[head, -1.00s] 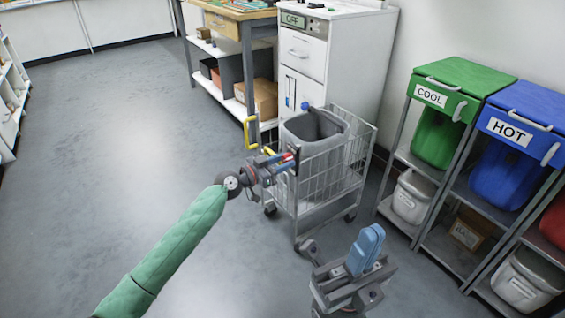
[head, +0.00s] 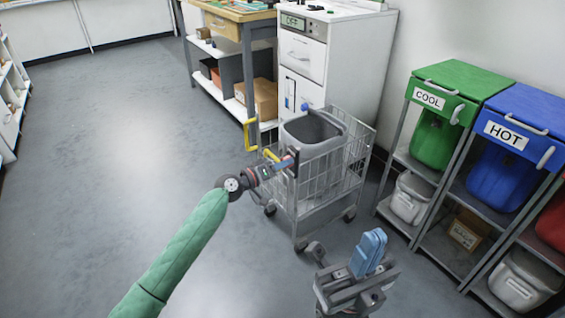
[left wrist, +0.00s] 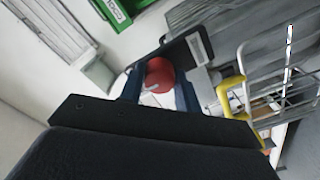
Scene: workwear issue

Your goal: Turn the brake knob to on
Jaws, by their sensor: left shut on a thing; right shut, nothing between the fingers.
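The brake knob (left wrist: 159,74) is a round red knob with a pale mark, on a dark plate (left wrist: 178,50) with a small white label. My left gripper (left wrist: 160,88) has its two blue fingers on either side of the knob and is shut on it. In the head view my left gripper (head: 286,164) is at the near left corner of the wire trolley (head: 325,180), and hides the knob there. I cannot read the label or the knob's setting. My right gripper (head: 369,252) is shut and empty, in front of the trolley.
The trolley carries a grey bin (head: 313,134) and has a yellow handle (head: 249,133) on its left. A white cabinet (head: 303,60) stands behind it. Racks with a green COOL bin (head: 434,135) and a blue HOT bin (head: 497,175) stand right. The floor on the left is clear.

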